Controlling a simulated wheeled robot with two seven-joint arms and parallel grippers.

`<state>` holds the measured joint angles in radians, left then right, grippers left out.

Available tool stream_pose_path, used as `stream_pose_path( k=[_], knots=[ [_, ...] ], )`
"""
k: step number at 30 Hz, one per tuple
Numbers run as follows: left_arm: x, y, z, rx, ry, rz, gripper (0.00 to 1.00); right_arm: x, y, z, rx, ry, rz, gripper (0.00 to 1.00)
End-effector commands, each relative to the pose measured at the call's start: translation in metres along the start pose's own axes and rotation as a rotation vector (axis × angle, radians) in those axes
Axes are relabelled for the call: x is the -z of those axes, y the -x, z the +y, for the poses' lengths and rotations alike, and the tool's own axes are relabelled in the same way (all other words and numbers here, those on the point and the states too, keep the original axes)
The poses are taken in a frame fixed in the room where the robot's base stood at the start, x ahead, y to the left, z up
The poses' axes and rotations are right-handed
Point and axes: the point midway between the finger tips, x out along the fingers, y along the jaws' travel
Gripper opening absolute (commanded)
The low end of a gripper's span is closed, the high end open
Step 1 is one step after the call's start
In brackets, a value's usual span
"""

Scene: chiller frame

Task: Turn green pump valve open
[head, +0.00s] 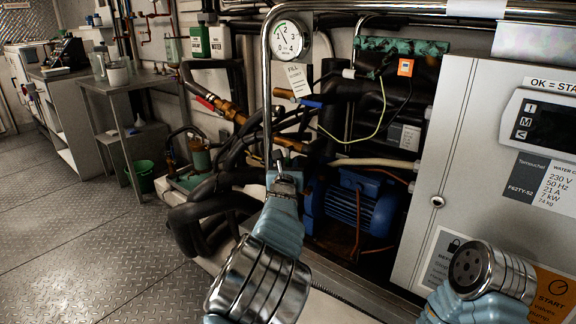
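A small blue lever (312,101) sits on the brass pipework near the fill label. My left gripper (281,165) points up and away in the middle of the view, in front of the black hoses. Its narrow fingertips are too small to tell open from shut. Of my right arm only links show at the lower right; its gripper is not visible.
A blue motor (352,208) sits right of my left gripper. A vertical metal frame tube (266,90) and a gauge (290,39) stand before the piping. A grey control cabinet (455,135) fills the right.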

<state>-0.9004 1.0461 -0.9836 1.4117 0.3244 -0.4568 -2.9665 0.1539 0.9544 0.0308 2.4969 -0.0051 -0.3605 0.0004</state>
Motion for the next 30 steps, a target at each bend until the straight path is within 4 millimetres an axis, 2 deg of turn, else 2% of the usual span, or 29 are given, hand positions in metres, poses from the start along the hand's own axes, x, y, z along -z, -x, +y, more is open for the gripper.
stream_pose_path(
  k=[1, 6, 20, 30],
  knots=[
    [-0.0002, 0.0001, 0.0, 0.0, 0.0, 0.0, 0.26, 0.0, 0.0, 0.0, 0.0, 0.0, 0.0, 0.0],
    [-0.0003, 0.0002, 0.0, 0.0, 0.0, -0.001, 0.0, 0.0, 0.0, 0.0, 0.0, 0.0, 0.0, 0.0],
    [-0.0017, 0.001, -0.0011, 0.0, 0.019, 0.011, 0.0, 0.0, 0.002, -0.0008, 0.0, 0.0, 0.0, 0.0],
    [-0.0036, 0.0059, -0.0083, 0.0, 0.176, 0.116, 0.0, 0.0, 0.0092, -0.0039, 0.001, 0.001, -0.001, 0.0]
  ],
)
